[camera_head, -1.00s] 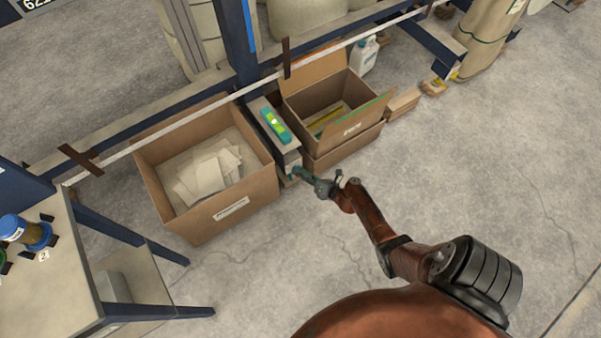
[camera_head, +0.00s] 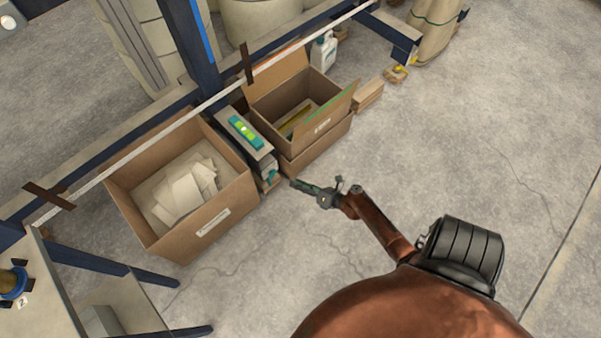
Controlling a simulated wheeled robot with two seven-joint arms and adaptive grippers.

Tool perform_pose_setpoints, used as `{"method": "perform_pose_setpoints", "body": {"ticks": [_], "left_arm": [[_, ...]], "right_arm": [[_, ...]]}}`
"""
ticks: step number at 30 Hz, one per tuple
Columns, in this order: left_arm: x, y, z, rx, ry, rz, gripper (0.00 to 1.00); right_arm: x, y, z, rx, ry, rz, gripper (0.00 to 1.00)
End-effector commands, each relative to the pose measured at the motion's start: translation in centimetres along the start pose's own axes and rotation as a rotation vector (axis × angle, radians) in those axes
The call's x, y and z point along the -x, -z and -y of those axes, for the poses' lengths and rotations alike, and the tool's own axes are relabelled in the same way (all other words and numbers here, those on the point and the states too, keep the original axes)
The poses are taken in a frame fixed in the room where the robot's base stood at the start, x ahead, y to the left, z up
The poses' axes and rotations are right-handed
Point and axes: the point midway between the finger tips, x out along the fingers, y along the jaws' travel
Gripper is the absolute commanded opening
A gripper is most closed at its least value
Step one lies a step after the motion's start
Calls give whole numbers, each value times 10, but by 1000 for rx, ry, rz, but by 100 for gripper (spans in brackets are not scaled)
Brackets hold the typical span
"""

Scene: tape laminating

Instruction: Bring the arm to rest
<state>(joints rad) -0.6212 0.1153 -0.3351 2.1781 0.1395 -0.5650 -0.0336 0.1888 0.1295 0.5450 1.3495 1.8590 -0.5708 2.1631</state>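My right arm comes in from the bottom right. Its gripper (camera_head: 305,187) is over the bare floor, just in front of the gap between the two cardboard boxes. It is small and seen from above, so I cannot tell whether its fingers are apart or closed. No held thing can be made out. My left arm and gripper are not in view.
An open cardboard box (camera_head: 215,228) with pale sheets stands left; another box (camera_head: 314,150) stands right. Between them is a narrow grey block (camera_head: 262,158) bearing a teal level (camera_head: 244,131). A table (camera_head: 38,310) is at lower left. The floor (camera_head: 480,130) at right is clear.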

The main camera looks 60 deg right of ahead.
Motion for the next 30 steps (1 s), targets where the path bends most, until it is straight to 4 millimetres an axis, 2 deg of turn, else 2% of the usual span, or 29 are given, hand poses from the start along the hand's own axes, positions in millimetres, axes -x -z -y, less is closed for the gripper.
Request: {"method": "perform_pose_setpoints", "body": {"ticks": [6, 23, 26, 29, 30], "left_arm": [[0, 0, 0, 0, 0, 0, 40], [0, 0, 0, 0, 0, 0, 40], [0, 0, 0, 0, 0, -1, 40], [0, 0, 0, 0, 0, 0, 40], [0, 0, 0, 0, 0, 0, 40]], "right_arm": [[11, 0, -1, -1, -1, 0, 25], [11, 0, 0, 3, 0, -1, 25], [18, 10, 1, 85, 4, -32, 25], [37, 38, 2, 336, 1, -121, 25], [49, 54, 2, 485, -8, -173, 25]]}}
